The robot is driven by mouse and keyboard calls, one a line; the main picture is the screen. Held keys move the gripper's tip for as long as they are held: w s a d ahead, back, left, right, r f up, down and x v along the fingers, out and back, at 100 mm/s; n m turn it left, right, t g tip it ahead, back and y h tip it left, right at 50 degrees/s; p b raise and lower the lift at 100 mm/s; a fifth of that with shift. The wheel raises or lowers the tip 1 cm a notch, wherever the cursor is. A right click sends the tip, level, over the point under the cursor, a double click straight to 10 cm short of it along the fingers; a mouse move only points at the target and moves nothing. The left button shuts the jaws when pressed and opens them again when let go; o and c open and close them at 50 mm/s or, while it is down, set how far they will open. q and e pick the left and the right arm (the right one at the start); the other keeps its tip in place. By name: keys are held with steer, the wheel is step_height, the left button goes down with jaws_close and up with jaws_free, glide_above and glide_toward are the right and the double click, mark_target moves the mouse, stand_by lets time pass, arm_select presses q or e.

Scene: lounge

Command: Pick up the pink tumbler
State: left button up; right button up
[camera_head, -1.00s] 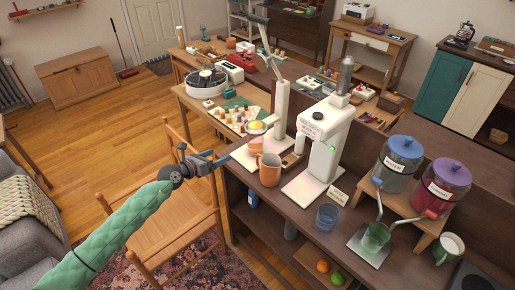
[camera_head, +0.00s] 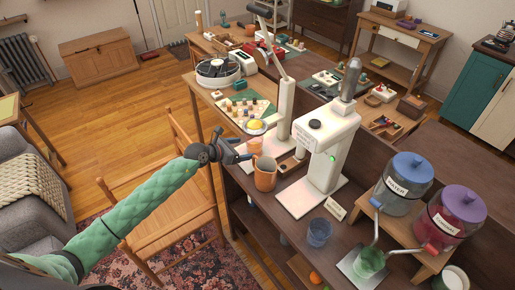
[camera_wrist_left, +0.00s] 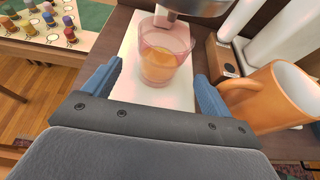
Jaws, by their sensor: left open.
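The pink tumbler (camera_wrist_left: 166,50) is clear pinkish glass holding orange liquid. It stands upright on a pale base plate under a machine's head, ahead of my left gripper in the left wrist view. In the head view the tumbler (camera_head: 255,146) shows small, just beyond the gripper's jaws. My left gripper (camera_head: 243,149) is open and empty. Its blue fingers are spread to the left and right of the tumbler in the left wrist view (camera_wrist_left: 159,72), with gaps on both sides. My right gripper is not in view.
An orange mug (camera_wrist_left: 268,98) stands close by the right finger, its handle towards it. A white machine (camera_head: 325,145), a blue glass (camera_head: 319,232) and dispensers (camera_head: 402,180) stand further right on the counter. A board with small pieces (camera_head: 242,108) lies to the left.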

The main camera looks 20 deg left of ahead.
mark_target(253, 147)
arm_select(q)
steer(key=shift+x, duration=0.9)
steer(key=b+x, duration=0.2)
steer(key=x, duration=0.2)
steer(key=shift+w+d+f, duration=0.2)
steer(key=shift+w+d, duration=0.05)
steer(key=shift+w, duration=0.15)
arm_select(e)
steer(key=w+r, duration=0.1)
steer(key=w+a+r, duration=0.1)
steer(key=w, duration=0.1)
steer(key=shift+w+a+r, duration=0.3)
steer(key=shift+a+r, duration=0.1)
arm_select(q)
steer(key=c, duration=1.2)
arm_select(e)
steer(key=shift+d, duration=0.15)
arm_select(q)
steer(key=shift+r, duration=0.3)
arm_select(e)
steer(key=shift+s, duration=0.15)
